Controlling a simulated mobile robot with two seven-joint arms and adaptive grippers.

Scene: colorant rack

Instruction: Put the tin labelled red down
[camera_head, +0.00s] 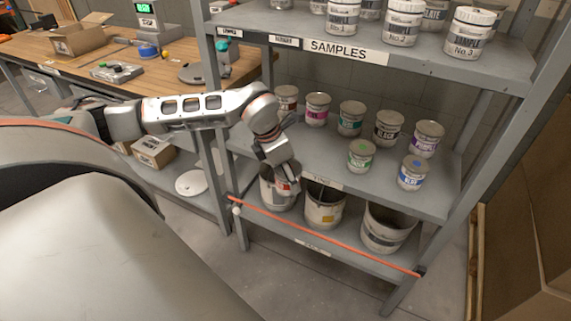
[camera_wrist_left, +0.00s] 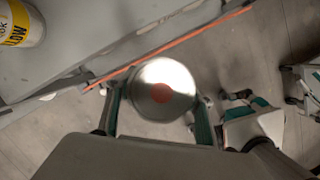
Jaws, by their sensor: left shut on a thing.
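The tin labelled red shows in the left wrist view as a round metal lid with a red dot (camera_wrist_left: 160,90). My left gripper (camera_wrist_left: 158,112) is shut on it, with one finger on each side. In the head view my left gripper (camera_head: 286,178) hangs at the front edge of the colorant shelf (camera_head: 330,176), left of its middle, and a bit of the tin's red label (camera_head: 286,186) shows below it. The tin is held in the air, off the shelf.
Several colorant tins stand on the shelf, including green (camera_head: 361,156), blue (camera_head: 412,173), purple (camera_head: 426,139) and black (camera_head: 388,128). A yellow-labelled tin (camera_wrist_left: 18,28) shows in the left wrist view. Buckets (camera_head: 388,230) stand below, behind an orange bar (camera_head: 330,239). SAMPLES tins are above.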

